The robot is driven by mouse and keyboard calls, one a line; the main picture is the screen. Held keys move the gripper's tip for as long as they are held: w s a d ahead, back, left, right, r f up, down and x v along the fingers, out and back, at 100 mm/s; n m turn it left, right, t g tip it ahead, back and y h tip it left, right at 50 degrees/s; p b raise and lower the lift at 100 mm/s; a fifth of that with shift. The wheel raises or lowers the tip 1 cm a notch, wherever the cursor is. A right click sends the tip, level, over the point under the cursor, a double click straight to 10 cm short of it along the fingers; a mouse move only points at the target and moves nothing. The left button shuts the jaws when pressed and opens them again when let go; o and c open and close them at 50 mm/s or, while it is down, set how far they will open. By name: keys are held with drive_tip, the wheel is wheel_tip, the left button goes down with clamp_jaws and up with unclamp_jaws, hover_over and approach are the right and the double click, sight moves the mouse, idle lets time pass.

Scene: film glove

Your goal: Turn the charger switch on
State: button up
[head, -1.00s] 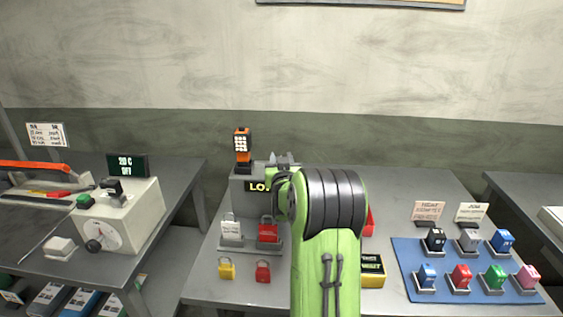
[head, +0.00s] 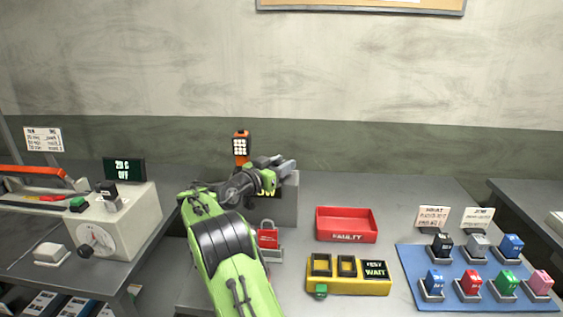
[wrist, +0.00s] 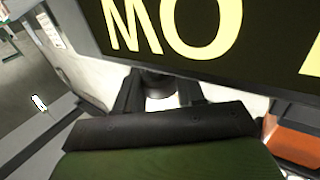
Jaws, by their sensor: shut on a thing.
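A grey box (head: 288,206) stands on the middle bench with a black display reading LOW, partly hidden by my arm. The display (wrist: 200,28) fills the top of the wrist view, upside down. My gripper (head: 286,168) is over the top of this box. In the wrist view, my gripper (wrist: 158,92) is shut on a small dark round piece (wrist: 157,78) in front of a pale surface; I cannot tell whether it is the charger switch. An orange keypad-like device (head: 241,146) stands just left of the gripper.
A yellow unit (head: 348,289) with two bays reads TEST WAIT. A red FAULTY tray (head: 346,238) lies behind it. A blue mat (head: 455,295) at right holds several coloured blocks. A cream machine (head: 122,226) stands left.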

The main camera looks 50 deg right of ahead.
sight(281, 161)
drive_tip(key=shift+r+m+g+p, duration=0.3)
drive_tip(key=shift+r+m+g, duration=0.1)
drive_tip(key=shift+r+g, duration=0.15)
drive_tip(key=o, duration=1)
drive_tip(key=shift+f, duration=0.15)
drive_tip(key=shift+c, duration=0.2)
drive_tip(key=shift+f, duration=0.1)
wheel_tip(281, 161, up, 10)
drive_tip(key=p, duration=0.4)
drive_tip(key=shift+o, duration=0.2)
